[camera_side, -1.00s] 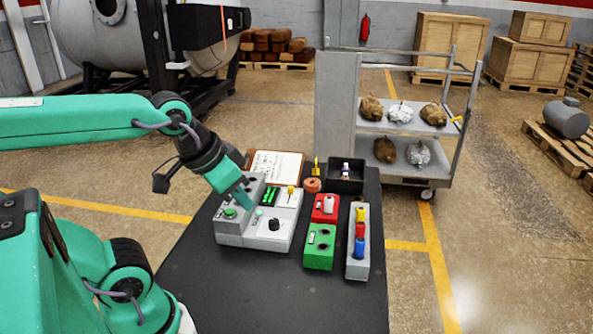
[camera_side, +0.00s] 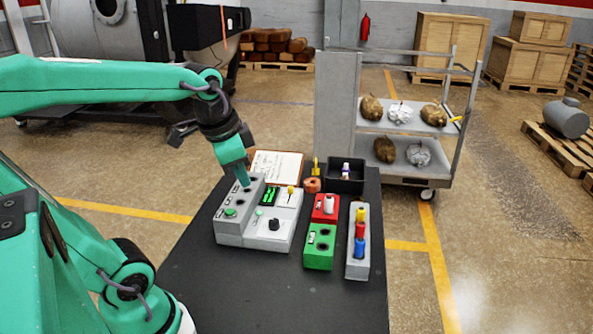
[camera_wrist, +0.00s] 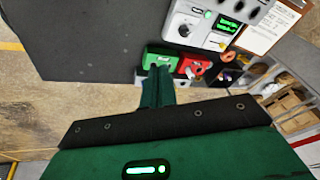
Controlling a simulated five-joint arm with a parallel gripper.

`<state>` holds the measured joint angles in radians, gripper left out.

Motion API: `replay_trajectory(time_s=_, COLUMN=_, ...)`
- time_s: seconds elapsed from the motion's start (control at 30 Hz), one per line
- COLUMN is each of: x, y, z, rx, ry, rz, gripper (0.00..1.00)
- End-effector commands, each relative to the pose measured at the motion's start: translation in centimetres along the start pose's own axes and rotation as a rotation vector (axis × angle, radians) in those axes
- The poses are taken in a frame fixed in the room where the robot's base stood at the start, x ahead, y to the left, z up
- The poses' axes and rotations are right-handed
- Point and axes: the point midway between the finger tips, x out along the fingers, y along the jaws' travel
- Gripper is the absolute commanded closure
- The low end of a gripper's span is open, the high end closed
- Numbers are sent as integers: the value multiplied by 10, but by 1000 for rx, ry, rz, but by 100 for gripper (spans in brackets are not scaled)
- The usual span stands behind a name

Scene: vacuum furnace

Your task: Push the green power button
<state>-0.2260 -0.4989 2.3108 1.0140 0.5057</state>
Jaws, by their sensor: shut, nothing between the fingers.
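A green round button (camera_side: 230,212) sits on the near end of the raised left block of the grey control box (camera_side: 270,235). Dark round fittings lie behind it on the same block. My gripper (camera_side: 244,183) is shut and empty, pointing down over the block's far end, beyond the green button and apart from it. Whether the tips touch the block cannot be told. In the wrist view my gripper (camera_wrist: 158,72) points at the table. The control box (camera_wrist: 195,30) is at the top there, cut off by the frame, and the green button is not clearly visible.
The box's right part has a green screen (camera_side: 268,197), a small green light and a black knob (camera_side: 275,224). A red block (camera_side: 326,207), a green block (camera_side: 320,246) and a grey rack (camera_side: 358,265) stand to the right. A clipboard (camera_side: 278,163) lies behind. The table front is clear.

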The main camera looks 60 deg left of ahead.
Motion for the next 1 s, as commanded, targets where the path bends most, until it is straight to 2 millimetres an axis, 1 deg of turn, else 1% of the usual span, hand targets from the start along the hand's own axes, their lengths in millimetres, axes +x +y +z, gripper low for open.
replay_trajectory(time_s=0.03, x=2, y=-10, z=-1, rx=25, ry=-24, rz=4, gripper=100)
replay_trajectory(time_s=0.33, x=12, y=-59, z=2, rx=210, ry=-133, rz=55, gripper=100)
replay_trajectory(time_s=0.6, x=24, y=-104, z=13, rx=371, ry=-203, rz=137, gripper=100)
replay_trajectory(time_s=0.8, x=31, y=-128, z=22, rx=458, ry=-226, rz=193, gripper=100)
replay_trajectory(time_s=1.0, x=33, y=-138, z=27, rx=497, ry=-231, rz=217, gripper=100)
